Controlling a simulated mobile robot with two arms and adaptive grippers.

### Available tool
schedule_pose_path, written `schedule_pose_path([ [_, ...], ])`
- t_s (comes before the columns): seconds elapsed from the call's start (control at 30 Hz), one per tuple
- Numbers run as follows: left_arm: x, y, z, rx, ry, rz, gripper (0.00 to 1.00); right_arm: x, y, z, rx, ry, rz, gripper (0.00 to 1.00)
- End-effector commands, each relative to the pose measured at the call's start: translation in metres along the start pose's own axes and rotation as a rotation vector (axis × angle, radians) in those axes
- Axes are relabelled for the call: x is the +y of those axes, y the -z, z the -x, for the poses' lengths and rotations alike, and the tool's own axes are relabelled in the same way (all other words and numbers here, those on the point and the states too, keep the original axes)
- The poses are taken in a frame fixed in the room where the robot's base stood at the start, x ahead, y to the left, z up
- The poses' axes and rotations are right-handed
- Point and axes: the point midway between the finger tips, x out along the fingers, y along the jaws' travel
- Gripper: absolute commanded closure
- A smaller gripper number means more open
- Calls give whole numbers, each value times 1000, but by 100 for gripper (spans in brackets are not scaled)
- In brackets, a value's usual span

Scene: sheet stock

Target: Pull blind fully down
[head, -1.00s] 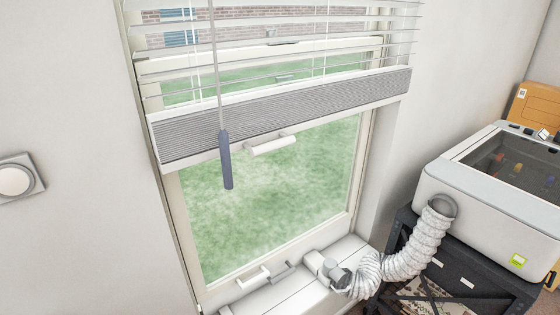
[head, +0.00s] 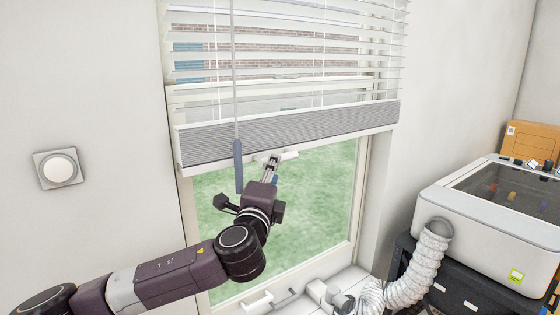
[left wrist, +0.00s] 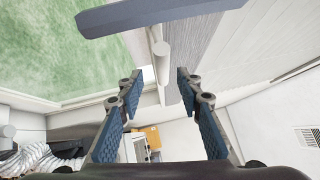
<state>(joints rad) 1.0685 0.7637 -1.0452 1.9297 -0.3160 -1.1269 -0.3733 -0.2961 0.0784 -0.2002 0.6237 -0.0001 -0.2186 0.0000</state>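The blind (head: 300,45) has white slats and a grey pleated band (head: 330,122) at its bottom, over the upper part of the window. A white bar handle (head: 290,155) sits on its bottom edge; it also shows in the left wrist view (left wrist: 162,50). The blue-grey wand (head: 238,165) hangs in front of the blind and crosses the top of the left wrist view (left wrist: 150,14). My left gripper (head: 271,163) is at the handle, its fingers spread. In the left wrist view the handle lies just beyond the gap between the fingertips (left wrist: 158,77). My right gripper is out of view.
A white printer-like machine (head: 445,195) with a ribbed hose (head: 425,268) stands at the right on a dark cabinet. The hose reaches the sill. A window latch handle (head: 257,302) is low on the frame. A wall switch (head: 59,169) is at the left.

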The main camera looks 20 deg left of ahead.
Motion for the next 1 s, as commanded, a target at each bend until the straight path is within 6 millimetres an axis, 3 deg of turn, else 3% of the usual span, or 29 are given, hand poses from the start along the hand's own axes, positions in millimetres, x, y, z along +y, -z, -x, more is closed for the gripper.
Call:
schedule_pose_path([
  [0.2, -4, 0, -31, -1, -1, 1, 67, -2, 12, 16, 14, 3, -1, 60],
  [0.5, -2, 0, -65, 0, -1, 2, 67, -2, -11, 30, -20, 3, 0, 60],
  [0.93, 1, 1, -72, 2, -1, 3, 67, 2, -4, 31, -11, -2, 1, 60],
  [1.0, 1, 1, -72, 2, -1, 3, 75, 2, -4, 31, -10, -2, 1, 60],
])
